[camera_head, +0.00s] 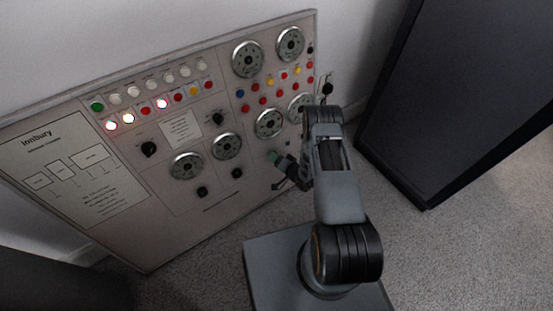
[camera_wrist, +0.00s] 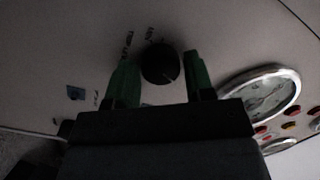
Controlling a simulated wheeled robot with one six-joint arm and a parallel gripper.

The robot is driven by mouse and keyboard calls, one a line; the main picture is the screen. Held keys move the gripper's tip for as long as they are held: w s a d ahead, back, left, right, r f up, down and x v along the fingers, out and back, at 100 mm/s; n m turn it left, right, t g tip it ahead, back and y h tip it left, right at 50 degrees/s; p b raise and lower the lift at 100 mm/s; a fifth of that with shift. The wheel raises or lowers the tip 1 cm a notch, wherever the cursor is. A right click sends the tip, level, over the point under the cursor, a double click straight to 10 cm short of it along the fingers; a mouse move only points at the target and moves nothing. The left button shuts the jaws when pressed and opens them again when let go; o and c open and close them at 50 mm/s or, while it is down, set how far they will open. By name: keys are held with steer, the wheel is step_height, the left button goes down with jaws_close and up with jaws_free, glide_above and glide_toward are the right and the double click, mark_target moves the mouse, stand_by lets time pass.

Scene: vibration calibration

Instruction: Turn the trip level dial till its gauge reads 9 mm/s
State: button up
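A round black dial (camera_wrist: 160,64) sits on the panel in the wrist view, with small dark lettering beside it that is too blurred to read surely. The green fingers of my gripper (camera_wrist: 162,78) are apart, one on each side of the dial. I cannot tell whether they touch it. In the camera_head view my gripper (camera_head: 275,157) is at the panel's lower right and hides this dial. A round silver-rimmed gauge (camera_wrist: 262,94) is right of the dial in the wrist view; it also shows just above my gripper in the camera_head view (camera_head: 268,122). Its reading is too small to tell.
The panel (camera_head: 120,232) leans by the wall, with other gauges (camera_head: 186,166), black knobs (camera_head: 148,149), lit lamps (camera_head: 128,118) and coloured buttons. A dark cabinet (camera_head: 460,90) stands at the right. Carpet (camera_head: 450,250) is clear at the lower right.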

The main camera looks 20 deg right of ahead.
steer(key=c, duration=0.6)
steer(key=shift+o, duration=0.2)
steer(key=shift+m, duration=0.3)
steer(key=shift+m+t+b, duration=0.6)
steer(key=shift+m+b, duration=0.7)
steer(key=shift+m, duration=3.1)
steer(key=o, duration=0.9)
